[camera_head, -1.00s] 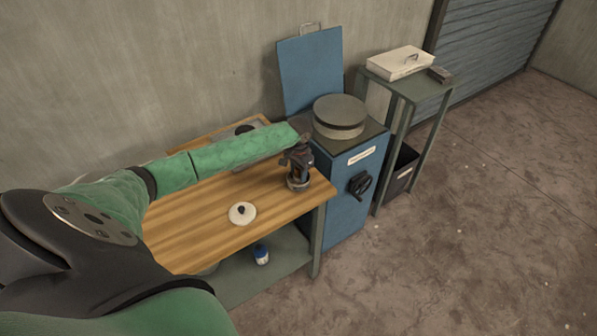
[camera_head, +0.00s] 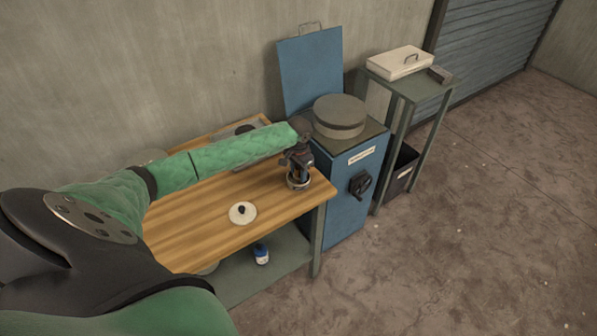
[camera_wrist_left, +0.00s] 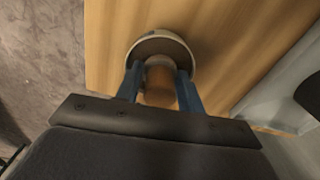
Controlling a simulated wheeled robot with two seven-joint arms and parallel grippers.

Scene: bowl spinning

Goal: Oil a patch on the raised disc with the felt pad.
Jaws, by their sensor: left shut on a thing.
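My left gripper (camera_head: 298,176) is low over the right end of the wooden bench. In the left wrist view its blue fingers (camera_wrist_left: 160,82) are shut on an upright wooden handle (camera_wrist_left: 159,80), which I take to be the felt pad's. The handle stands over a round pale-rimmed dish (camera_wrist_left: 163,35) with a dark inside. The dish also shows in the head view (camera_head: 298,186). The pad's underside is hidden, so I cannot tell whether it touches the dish. The raised disc (camera_head: 339,114), grey and thick, sits on the blue cabinet right of the bench. My right gripper is not in view.
A pale lid with a dark knob (camera_head: 242,213) lies on the bench (camera_head: 200,228). A blue bottle (camera_head: 261,254) stands on the shelf below. A blue panel (camera_head: 310,70) stands upright behind the cabinet (camera_head: 345,205). A side stand holds a white box (camera_head: 399,62).

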